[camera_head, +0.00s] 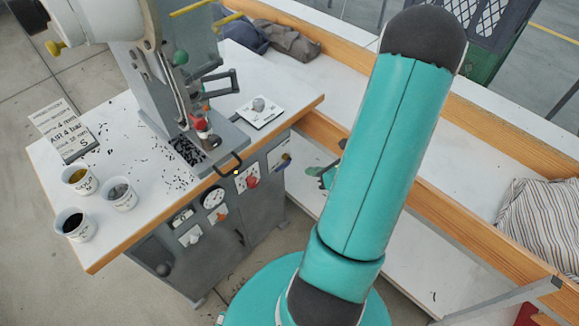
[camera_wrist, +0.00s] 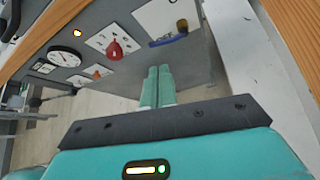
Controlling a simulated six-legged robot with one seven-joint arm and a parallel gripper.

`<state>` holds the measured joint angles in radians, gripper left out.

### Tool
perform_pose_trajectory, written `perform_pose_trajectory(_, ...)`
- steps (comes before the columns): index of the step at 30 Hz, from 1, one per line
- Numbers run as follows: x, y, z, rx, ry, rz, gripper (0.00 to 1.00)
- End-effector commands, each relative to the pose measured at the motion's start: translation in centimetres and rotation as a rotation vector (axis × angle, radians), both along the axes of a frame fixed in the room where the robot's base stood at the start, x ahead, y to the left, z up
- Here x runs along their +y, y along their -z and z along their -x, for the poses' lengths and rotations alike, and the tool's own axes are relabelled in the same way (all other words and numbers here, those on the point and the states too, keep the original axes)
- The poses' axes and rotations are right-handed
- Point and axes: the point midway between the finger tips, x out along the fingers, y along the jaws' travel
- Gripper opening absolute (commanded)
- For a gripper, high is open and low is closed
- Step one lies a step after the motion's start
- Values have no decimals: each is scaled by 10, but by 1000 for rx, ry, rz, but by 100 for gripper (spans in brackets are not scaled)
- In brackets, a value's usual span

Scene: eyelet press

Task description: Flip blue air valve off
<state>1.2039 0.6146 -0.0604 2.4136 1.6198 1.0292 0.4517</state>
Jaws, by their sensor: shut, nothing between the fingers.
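The blue air valve (camera_head: 283,161) is on the front panel of the press cabinet, at its right end under the table edge. In the wrist view the blue valve handle (camera_wrist: 166,41) lies nearly level across a white plate, with a yellow part at its right end. My gripper (camera_wrist: 158,72) is shut and empty. Its teal fingertips point at the panel, just below the valve in the picture and seemingly apart from it. In the head view my gripper (camera_head: 325,178) shows only partly, right of the valve, with my arm hiding the rest.
A red knob (camera_wrist: 115,48), a round gauge (camera_wrist: 64,57) and a smaller orange-red switch (camera_wrist: 97,74) sit left of the valve. The wooden table edge (camera_head: 205,190) overhangs the panel. A low white bench (camera_head: 450,150) with a wooden rim stands right.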

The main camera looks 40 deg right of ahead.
Motion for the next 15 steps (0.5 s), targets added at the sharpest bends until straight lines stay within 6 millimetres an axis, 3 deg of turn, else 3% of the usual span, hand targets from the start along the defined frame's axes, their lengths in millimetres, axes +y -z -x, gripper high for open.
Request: perform_pose_trajectory(15,16,52,-81,0,-5,-2,0)
